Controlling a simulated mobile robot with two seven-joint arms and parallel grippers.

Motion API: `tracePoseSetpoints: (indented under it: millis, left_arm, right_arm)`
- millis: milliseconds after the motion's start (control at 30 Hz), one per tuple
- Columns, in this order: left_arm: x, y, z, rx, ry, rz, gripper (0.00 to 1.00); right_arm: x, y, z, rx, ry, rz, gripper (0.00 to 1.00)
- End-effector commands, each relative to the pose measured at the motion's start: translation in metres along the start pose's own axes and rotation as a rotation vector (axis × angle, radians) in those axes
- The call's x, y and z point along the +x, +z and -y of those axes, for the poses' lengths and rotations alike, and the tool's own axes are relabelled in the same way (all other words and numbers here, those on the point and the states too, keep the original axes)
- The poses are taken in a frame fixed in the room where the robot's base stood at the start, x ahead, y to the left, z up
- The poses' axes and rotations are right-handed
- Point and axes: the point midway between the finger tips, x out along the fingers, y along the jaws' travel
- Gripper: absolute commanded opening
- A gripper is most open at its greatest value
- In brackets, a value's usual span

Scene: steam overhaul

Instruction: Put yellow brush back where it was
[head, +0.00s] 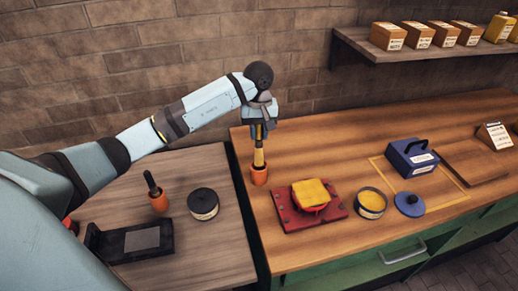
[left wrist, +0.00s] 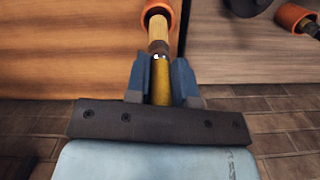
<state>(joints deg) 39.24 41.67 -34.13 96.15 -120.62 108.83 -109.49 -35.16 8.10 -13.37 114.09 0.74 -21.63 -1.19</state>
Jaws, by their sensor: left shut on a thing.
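My left gripper (head: 259,132) is shut on the yellow brush (head: 259,157), which hangs upright below the fingers. In the left wrist view the blue fingers grip the yellow handle (left wrist: 161,82) from both sides. The brush's lower end is at the mouth of an orange cup (head: 259,176) near the left edge of the wooden bench. The cup also shows at the top of the left wrist view (left wrist: 170,12). The brush tip is hidden by the cup, and how deep it sits I cannot tell. My right gripper is out of view.
A red plate (head: 283,208) with a yellow block, an open tin (head: 371,204), a blue lid (head: 409,205) and a blue box (head: 411,160) stand right of the cup. Another orange cup (head: 158,203) with a dark-handled brush and a black tin (head: 203,205) are on the left bench.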

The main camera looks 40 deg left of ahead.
Motion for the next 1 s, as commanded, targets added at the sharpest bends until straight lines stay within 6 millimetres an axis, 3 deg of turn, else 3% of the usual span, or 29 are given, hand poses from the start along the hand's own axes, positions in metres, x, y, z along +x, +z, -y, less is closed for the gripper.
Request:
tracePoseSetpoints:
  millis: [100,333,567,967,1000]
  left_arm:
    - [0.019,-0.001,0.000,0.001,0.000,0.002,0.00]
    - [0.036,-0.003,0.000,0.001,0.001,0.001,0.00]
    - [0.068,-0.005,0.000,0.001,0.001,0.002,0.00]
    - [0.075,-0.006,0.000,0.002,0.001,-0.002,0.00]
    - [0.073,-0.006,0.000,0.002,0.001,-0.001,0.32]
  right_arm:
    - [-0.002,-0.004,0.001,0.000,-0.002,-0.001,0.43]
    - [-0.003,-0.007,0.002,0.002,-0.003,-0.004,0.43]
    - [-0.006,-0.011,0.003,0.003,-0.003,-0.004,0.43]
    - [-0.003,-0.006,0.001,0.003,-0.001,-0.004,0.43]
    - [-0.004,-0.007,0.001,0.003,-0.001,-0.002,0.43]
